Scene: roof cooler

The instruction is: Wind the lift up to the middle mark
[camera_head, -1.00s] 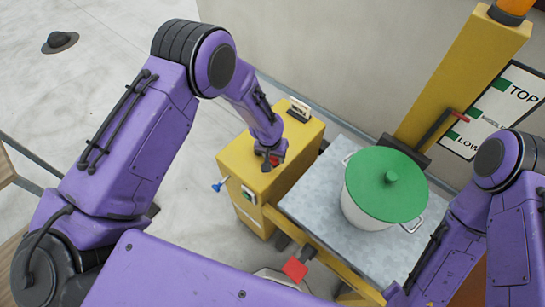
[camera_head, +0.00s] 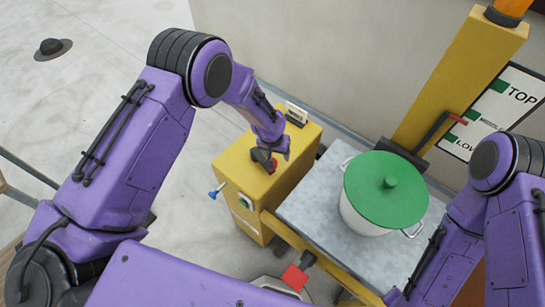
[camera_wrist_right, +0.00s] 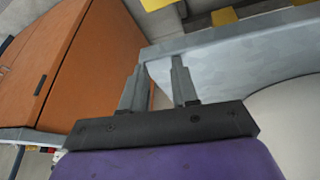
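The lift has a yellow mast (camera_head: 450,90) and a grey platform (camera_head: 310,210) at its foot. A mark board (camera_head: 515,85) beside the mast shows green marks, TOP highest and LOW lowest; the middle label is partly hidden. A red-tipped pointer (camera_head: 457,118) sticks out near the middle and low marks. My left gripper (camera_head: 270,158) is down at a small red and dark part on top of the yellow box (camera_head: 240,170); its grip is too small to tell. My right gripper (camera_wrist_right: 157,82) is open with fingers apart, near the platform corner in the wrist view.
A white pot with a green lid (camera_head: 385,190) stands on the platform. A blue knob (camera_head: 215,191) sticks out from the box's left side, and a red block (camera_head: 294,277) is at the front. A dark hat-like object (camera_head: 52,47) lies on the open floor.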

